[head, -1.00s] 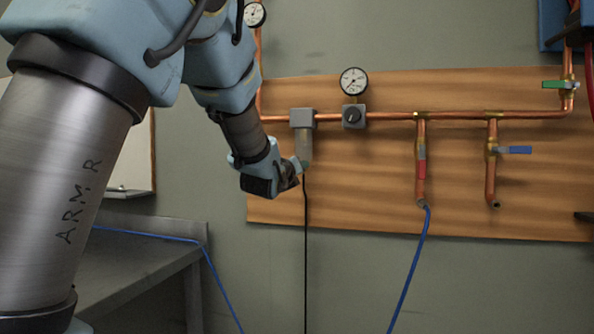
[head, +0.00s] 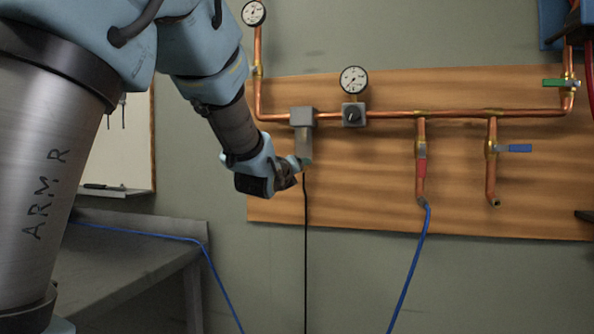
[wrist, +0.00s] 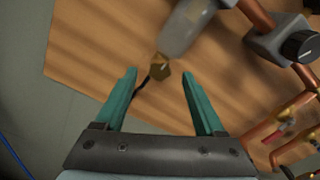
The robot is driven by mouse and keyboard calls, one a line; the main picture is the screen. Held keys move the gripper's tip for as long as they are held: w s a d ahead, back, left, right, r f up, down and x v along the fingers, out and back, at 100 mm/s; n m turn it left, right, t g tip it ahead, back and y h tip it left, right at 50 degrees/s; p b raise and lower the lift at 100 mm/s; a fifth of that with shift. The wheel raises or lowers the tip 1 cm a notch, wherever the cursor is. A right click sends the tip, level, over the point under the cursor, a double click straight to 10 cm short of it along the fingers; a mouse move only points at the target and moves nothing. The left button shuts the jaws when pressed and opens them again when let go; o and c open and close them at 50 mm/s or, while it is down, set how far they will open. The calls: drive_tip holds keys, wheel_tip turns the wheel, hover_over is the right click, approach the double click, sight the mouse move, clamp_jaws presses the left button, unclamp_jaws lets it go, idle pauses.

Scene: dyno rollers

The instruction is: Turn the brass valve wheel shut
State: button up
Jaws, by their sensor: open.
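The brass valve wheel (wrist: 160,71) is a small faceted brass piece at the lower end of a grey cylindrical bowl (wrist: 185,30) in the wrist view. A thin black line runs down from beside it. My gripper (wrist: 158,73) is open, with its two green fingers on either side of the brass piece in the picture. I see no contact, and I cannot tell how far beyond the fingertips it lies. In the head view my gripper (head: 301,163) is just below the bowl (head: 304,143); the brass wheel is not distinguishable there.
A copper pipe (head: 390,115) crosses the wooden board, with a regulator (head: 353,115) and gauge (head: 354,79) right of the bowl. Red-handled (head: 421,170), blue-handled (head: 520,148) and green-handled (head: 561,83) valves are farther right. A grey bench (head: 130,270) stands lower left.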

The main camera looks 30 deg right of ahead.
drive_tip(key=v, duration=0.8)
drive_tip(key=shift+s+a, duration=0.25)
drive_tip(key=shift+w+a+f, duration=0.1)
drive_tip(key=w+a+f+n+g+y+p, duration=0.35)
drive_tip(key=a+f+n+y, duration=0.45)
drive_tip(key=a+f+n, duration=0.75)
drive_tip(key=s+a+f+n+g+y+p, duration=0.2)
drive_tip(key=s+a+n, duration=0.4)
drive_tip(key=a+n, duration=0.4)
drive_tip(key=s+a+f+n+g+y+p, duration=0.2)
drive_tip(key=s+a+f+n+g, duration=0.3)
drive_tip(key=a+n, duration=0.4)
drive_tip(key=s+n+g, duration=0.1)
drive_tip(key=s+n, duration=0.1)
drive_tip(key=n, duration=0.1)
drive_tip(key=shift+s+a+p, duration=0.2)
drive_tip(key=shift+a+p, duration=0.15)
drive_tip(key=shift+a, duration=0.05)
